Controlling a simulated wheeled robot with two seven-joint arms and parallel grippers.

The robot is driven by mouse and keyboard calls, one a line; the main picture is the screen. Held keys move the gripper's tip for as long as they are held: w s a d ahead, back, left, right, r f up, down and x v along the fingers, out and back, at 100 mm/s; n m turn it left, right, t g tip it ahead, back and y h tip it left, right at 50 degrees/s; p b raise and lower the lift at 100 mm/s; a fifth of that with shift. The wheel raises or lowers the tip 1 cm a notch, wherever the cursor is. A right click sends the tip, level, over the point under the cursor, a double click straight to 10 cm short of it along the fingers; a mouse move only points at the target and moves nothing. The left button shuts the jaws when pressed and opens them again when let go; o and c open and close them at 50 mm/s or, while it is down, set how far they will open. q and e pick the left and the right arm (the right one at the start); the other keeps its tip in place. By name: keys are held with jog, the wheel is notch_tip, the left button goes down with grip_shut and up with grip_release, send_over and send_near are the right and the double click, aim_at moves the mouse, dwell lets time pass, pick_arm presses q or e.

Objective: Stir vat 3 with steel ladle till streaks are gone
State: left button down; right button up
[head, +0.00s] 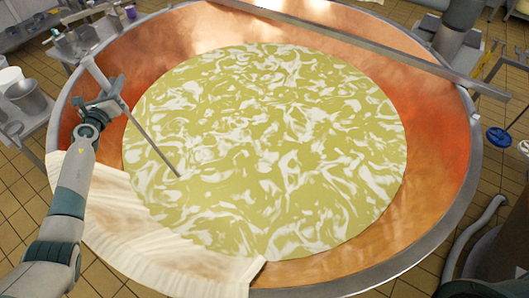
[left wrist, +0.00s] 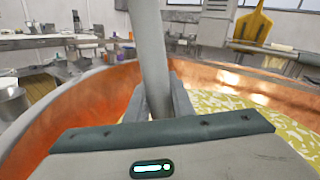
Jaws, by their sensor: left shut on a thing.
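A large copper vat (head: 440,130) fills the head view. It holds a yellow-green liquid (head: 270,140) with many white streaks swirled over its whole surface. My left gripper (head: 108,103) is over the vat's left rim, shut on the long handle of the steel ladle (head: 150,140). The ladle slants down to the right and its lower end enters the liquid left of centre; its bowl is hidden below the surface. In the left wrist view the handle (left wrist: 152,60) stands between the gripper's two fingers (left wrist: 160,105). My right gripper is not in view.
A steel beam (head: 350,45) crosses above the far side of the vat. A pale cloth (head: 130,240) drapes over the near left rim. A bench with containers (head: 90,35) stands behind at the left. A pale bucket (head: 25,95) stands at the far left.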

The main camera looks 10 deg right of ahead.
pick_arm(q)
jog(key=w+a+b, duration=0.2)
jog(key=w+b, duration=0.1)
jog(key=shift+w+a, duration=0.15)
jog(key=shift+a, duration=0.1)
dwell(0.5)
jog(key=s+d+p, duration=0.9)
jog(key=s+p, duration=0.3)
dwell(0.4)
jog(key=shift+w, duration=0.1)
